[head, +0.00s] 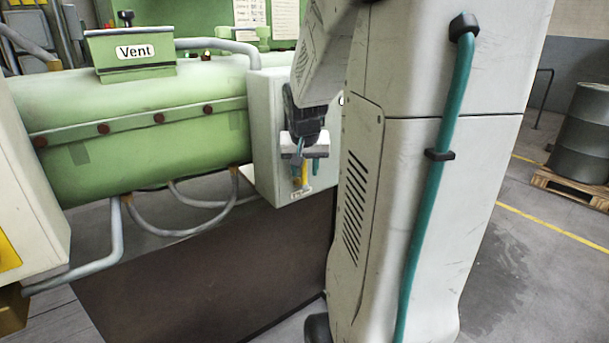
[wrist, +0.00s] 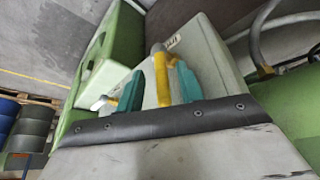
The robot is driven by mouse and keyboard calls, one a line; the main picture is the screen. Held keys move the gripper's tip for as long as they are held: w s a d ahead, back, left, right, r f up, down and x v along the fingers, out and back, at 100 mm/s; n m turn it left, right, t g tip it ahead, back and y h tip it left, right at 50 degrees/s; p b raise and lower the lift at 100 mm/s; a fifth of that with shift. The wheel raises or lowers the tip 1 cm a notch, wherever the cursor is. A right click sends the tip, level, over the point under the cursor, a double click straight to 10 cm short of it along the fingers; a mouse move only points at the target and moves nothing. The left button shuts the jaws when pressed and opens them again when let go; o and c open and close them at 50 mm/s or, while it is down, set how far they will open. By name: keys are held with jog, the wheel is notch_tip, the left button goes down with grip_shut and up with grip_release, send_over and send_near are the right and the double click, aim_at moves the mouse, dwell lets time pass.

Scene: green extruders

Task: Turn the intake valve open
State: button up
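The intake valve shows as a yellow handle (head: 304,174) low on the front of a pale grey box, above a small label too small to read. In the wrist view the yellow handle (wrist: 178,78) has a grey end and stands beside a partly legible label. My gripper (head: 304,163) reaches down to the handle, with its teal fingers on either side of it. In the wrist view my gripper (wrist: 160,88) has its fingers apart, with the handle between them, closer to the right finger. Whether either finger touches the handle cannot be told.
Grey pipes (head: 117,235) hang below the barrel. A drum (head: 583,125) on a pallet (head: 570,186) stands at the right.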

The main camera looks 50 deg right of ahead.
jog(key=shift+v, duration=2.2)
